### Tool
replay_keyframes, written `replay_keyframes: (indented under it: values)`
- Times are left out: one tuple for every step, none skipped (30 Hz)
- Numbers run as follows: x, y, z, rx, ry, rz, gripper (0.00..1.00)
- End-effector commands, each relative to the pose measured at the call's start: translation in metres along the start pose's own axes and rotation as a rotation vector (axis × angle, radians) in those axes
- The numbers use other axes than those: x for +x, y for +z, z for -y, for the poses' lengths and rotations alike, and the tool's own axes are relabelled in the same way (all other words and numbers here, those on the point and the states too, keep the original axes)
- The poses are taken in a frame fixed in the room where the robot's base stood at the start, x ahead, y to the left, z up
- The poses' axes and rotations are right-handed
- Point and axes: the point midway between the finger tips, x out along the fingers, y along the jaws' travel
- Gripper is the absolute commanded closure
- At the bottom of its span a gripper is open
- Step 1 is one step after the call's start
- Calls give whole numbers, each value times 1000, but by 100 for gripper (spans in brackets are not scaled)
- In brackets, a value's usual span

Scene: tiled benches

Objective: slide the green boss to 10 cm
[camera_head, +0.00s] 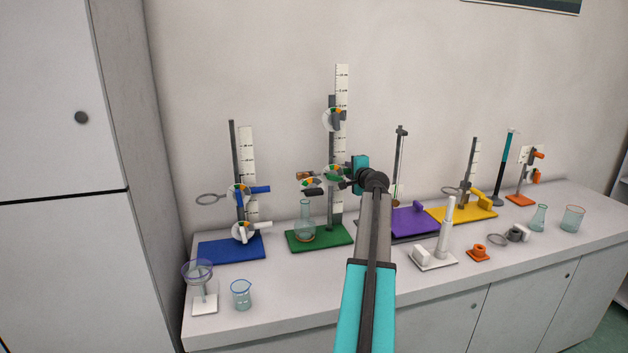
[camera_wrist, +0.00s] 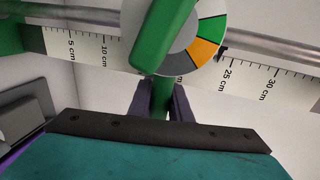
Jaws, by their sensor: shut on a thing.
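The green boss (camera_wrist: 163,38) fills the top middle of the wrist view, with a dial of green, orange and grey segments (camera_wrist: 205,45) beside it. It sits on a metal rod in front of a white scale (camera_wrist: 262,80), covering the marks between 10 cm and 25 cm. My gripper (camera_wrist: 163,92) is shut on the boss's green stem, one dark finger on each side.
A grey boss with a dial (camera_head: 332,118) is higher on the same rod. A clamp (camera_head: 311,187) reaches left above a flask (camera_head: 304,225) on the green base. A blue-based stand (camera_head: 231,249) is left, a purple base (camera_head: 414,221) right.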

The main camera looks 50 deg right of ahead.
Motion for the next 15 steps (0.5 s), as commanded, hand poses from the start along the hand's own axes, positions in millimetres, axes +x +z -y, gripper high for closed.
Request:
replay_keyframes:
  values:
    - [0,0,-4,0,0,-1,100]
    - [1,0,-4,0,0,-1,100]
    - [1,0,-6,0,0,-1,100]
    - [1,0,-7,0,0,-1,100]
    - [1,0,-8,0,0,-1,100]
    - [2,0,-9,0,0,-1,100]
    - [2,0,-10,0,0,-1,100]
    - [2,0,-11,0,0,-1,100]
    - [2,0,-12,0,0,-1,100]
    - [2,0,-13,0,0,-1,100]
    - [2,0,-14,0,0,-1,100]
    - [3,0,-14,0,0,-1,100]
    - [3,0,-15,0,0,-1,100]
    - [3,0,-15,0,0,-1,100]
    - [3,0,-15,0,0,-1,100]
